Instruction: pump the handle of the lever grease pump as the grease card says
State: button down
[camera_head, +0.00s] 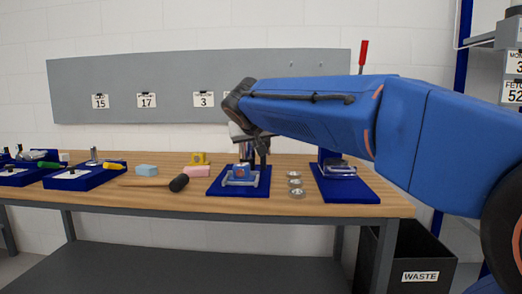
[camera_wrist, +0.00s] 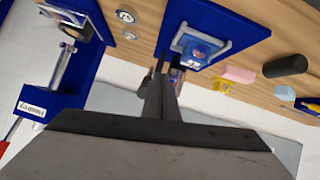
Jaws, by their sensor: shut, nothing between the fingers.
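A red-handled lever (camera_head: 363,52) rises behind my arm, above a blue stand (camera_head: 352,190) at the right end of the bench. I cannot confirm that this is the grease pump. Three cards hang on the grey board: 15 (camera_head: 100,101), 17 (camera_head: 147,101) and 3 (camera_head: 203,99); I cannot tell which is the grease card. My gripper (camera_head: 256,163) is shut and empty above a second blue fixture (camera_head: 227,190).
Small metal discs (camera_head: 297,192) lie between the blue stands. Blue trays (camera_head: 85,181) with tools stand far left. A black waste bin (camera_head: 425,260) is below right.

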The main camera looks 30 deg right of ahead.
jog(key=shift+s+a+r, duration=0.35)
jog(key=shift+s+a, duration=0.25)
jog(key=shift+s, duration=0.2)
jog(key=shift+s+a+r, duration=0.3)
jog(key=shift+s+a, duration=0.3)
jog(key=shift+s, duration=0.2)
jog(key=s+a+f+n+g+y, duration=0.2)
jog(key=s+a+f+y, duration=0.1)
jog(key=s+f, duration=1.1)
jog(key=s+a+f+n+g+y, duration=0.2)
jog(key=s+a+f, duration=0.4)
jog(key=s+f, duration=0.8)
notch_tip(320, 180, down, 6)
jog(key=shift+a+r+n+y, duration=0.15)
jog(key=shift+n+y, duration=0.35)
jog(key=shift+y, duration=0.5)
jog(key=shift+w, duration=0.15)
